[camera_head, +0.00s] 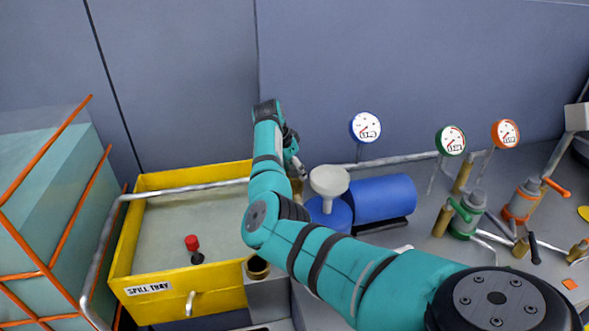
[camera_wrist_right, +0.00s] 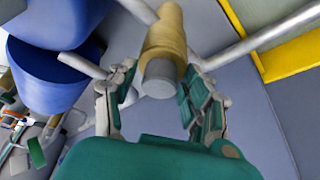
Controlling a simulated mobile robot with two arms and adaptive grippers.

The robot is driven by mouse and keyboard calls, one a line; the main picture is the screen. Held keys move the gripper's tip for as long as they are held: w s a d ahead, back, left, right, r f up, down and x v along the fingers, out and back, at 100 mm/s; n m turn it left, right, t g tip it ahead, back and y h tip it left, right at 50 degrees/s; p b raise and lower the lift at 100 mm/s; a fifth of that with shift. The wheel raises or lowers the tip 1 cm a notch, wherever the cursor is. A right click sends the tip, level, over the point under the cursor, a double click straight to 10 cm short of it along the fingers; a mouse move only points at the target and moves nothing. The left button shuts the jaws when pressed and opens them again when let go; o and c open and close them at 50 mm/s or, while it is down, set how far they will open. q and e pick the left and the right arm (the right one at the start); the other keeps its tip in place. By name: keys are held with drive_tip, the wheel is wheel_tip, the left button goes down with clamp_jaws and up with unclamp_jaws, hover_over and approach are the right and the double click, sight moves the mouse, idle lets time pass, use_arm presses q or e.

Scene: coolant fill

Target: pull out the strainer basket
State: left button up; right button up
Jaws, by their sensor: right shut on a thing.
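In the right wrist view a tan, brass-coloured cylinder (camera_wrist_right: 166,38) with a grey round end (camera_wrist_right: 158,78) points toward the camera. I cannot tell whether this is the strainer basket or its housing. My right gripper (camera_wrist_right: 159,82) has one finger on each side of the grey end and is shut on it. My left gripper is in neither view.
A yellow spill tray (camera_head: 190,297) with a red-topped part (camera_head: 192,243) is at left. A blue pump (camera_head: 385,198) and pale funnel (camera_head: 330,180) stand right of the gripper. A grey pipe (camera_head: 400,161) runs behind. Valves and gauges fill the right.

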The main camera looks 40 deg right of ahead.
drive_tip(key=o, duration=0.5)
drive_tip(key=shift+c, duration=1.1)
drive_tip(key=shift+r, duration=0.1)
drive_tip(key=shift+r+p, duration=0.2)
drive_tip(key=shift+p, duration=0.1)
drive_tip(key=shift+r, duration=0.1)
drive_tip(key=shift+r+p, duration=3.45)
drive_tip(key=shift+r, duration=0.2)
